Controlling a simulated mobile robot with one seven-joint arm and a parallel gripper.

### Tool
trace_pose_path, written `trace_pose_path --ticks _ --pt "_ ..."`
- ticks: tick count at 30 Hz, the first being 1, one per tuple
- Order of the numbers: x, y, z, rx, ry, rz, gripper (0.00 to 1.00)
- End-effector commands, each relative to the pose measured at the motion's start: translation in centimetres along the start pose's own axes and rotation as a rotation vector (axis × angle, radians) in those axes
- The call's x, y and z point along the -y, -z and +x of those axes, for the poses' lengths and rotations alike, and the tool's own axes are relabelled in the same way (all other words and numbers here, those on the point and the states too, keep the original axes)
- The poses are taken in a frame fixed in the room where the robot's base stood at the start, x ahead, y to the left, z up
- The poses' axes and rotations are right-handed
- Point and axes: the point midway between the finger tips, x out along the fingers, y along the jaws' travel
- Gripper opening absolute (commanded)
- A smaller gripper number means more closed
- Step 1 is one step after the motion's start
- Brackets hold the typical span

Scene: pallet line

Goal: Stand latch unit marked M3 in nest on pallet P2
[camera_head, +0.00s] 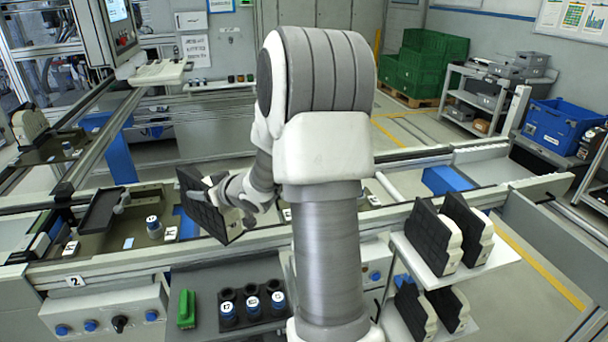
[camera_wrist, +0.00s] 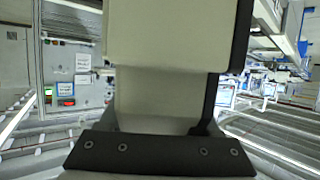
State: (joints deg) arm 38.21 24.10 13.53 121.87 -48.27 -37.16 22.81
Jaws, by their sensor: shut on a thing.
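My gripper (camera_head: 238,200) is shut on a latch unit (camera_head: 203,212), a dark flat plate with a cream body. The unit is held tilted above the line, right of a brown pallet (camera_head: 120,243). My arm partly covers it, and no M3 mark is legible. The wrist view shows the unit's cream body (camera_wrist: 165,100) close up, with a dark edge on its right. A black nest-like tray (camera_head: 102,210) is on the pallet, with a blue-capped cylinder (camera_head: 154,228) and white labels beside it. A plate reading 2 (camera_head: 75,281) is on the rail in front.
Several similar units (camera_head: 432,238) stand on a two-level white rack (camera_head: 408,252) at the right. A dark tray (camera_head: 257,327) in front holds blue-capped cylinders; a green block (camera_head: 186,309) is beside it. Another pallet (camera_head: 45,155) with a cream unit (camera_head: 30,124) is at the far left.

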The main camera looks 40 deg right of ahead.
Motion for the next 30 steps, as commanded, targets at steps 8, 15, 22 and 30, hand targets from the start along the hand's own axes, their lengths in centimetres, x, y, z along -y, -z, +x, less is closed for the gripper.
trace_pose_path --ticks 8,15,22,30 --pt "-13.7 3.6 -1.4 -0.003 -0.161 0.065 0.0" --pt "-24.7 5.0 -4.9 -0.003 -0.305 0.123 0.0" --pt "-34.3 5.5 -9.8 -0.003 -0.444 0.182 0.0" --pt "-40.6 5.4 -14.2 -0.002 -0.548 0.225 0.0"
